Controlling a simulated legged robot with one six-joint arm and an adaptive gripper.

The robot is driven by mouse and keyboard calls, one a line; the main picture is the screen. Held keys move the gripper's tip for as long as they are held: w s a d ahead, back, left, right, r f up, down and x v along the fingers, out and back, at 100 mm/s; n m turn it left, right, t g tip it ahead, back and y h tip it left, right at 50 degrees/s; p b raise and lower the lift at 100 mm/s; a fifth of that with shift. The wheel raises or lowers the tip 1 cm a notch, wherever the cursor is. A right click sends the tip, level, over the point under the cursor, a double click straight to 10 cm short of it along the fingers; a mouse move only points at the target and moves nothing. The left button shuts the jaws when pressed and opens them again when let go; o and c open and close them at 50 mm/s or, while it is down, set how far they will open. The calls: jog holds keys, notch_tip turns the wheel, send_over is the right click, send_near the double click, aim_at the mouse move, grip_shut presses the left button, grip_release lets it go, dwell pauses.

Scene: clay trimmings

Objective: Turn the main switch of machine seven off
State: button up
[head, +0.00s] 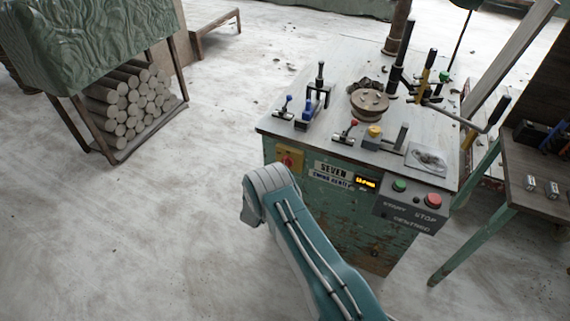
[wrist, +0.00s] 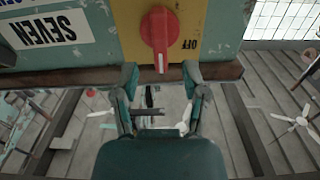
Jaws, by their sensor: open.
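Machine seven (head: 345,215) is a worn green cabinet with a "SEVEN" label (head: 333,171). Its main switch, a red knob (wrist: 160,28) on a yellow plate (wrist: 212,45), is large in the wrist view. The knob's white mark points down in that picture, while the word "OFF" is to its right. In the head view the yellow plate (head: 283,153) is at the cabinet's upper left front, partly behind my arm. My gripper (wrist: 160,74) is open and empty, its fingertips just below the knob in the wrist view. Contact with the knob is not visible.
The machine's top holds clamps, levers and a round wooden piece (head: 369,101). A control box (head: 412,200) with green and red buttons is right of the lit display (head: 366,183). A bench (head: 535,185) stands at right, a log rack (head: 125,105) at left. Floor between is clear.

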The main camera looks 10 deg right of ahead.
jog(key=x, duration=0.5)
jog(key=shift+w+d, duration=0.2)
jog(key=shift+w, duration=0.2)
grip_shut()
